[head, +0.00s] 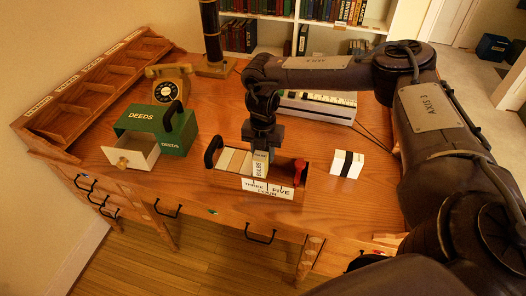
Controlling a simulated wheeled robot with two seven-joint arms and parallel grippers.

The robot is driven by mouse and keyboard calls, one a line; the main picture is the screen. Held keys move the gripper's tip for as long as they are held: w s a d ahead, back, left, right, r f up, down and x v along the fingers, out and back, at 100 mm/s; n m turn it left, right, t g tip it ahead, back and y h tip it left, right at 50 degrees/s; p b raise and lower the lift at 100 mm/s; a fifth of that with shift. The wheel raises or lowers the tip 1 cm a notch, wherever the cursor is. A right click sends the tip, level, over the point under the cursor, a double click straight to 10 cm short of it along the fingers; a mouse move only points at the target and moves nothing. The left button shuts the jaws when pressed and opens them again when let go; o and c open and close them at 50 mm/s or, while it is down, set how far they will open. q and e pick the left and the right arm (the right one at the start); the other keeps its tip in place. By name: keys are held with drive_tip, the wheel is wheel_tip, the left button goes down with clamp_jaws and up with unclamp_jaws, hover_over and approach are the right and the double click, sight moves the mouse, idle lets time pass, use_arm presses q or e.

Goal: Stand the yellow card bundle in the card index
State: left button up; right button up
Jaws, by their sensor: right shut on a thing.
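The card index (228,181) is a wooden box near the desk's front edge, with white labels reading THREE, FOUR and FIVE on its front. Pale cards stand in its left part, and the right part looks emptier. My right gripper (262,150) points down over the middle of the box. It is shut on a pale yellowish card bundle (260,164) with lettering on its front. The bundle is upright beside the standing cards; its lower end is hidden, so I cannot tell whether it touches the box floor. My left gripper is not in view.
A white block with a black band (347,163) lies to the right. A green DEEDS box (172,133) with an open drawer (133,153) stands to the left. A telephone (170,75), a dark column (211,35) and a long white box (318,107) are behind.

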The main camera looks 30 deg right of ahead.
drive_tip(key=shift+f, duration=0.1)
drive_tip(key=shift+f, duration=0.5)
drive_tip(key=o, duration=1.1)
drive_tip(key=shift+c, duration=0.2)
drive_tip(key=shift+r, duration=0.1)
wheel_tip(320, 180, up, 13)
drive_tip(key=shift+r, duration=0.1)
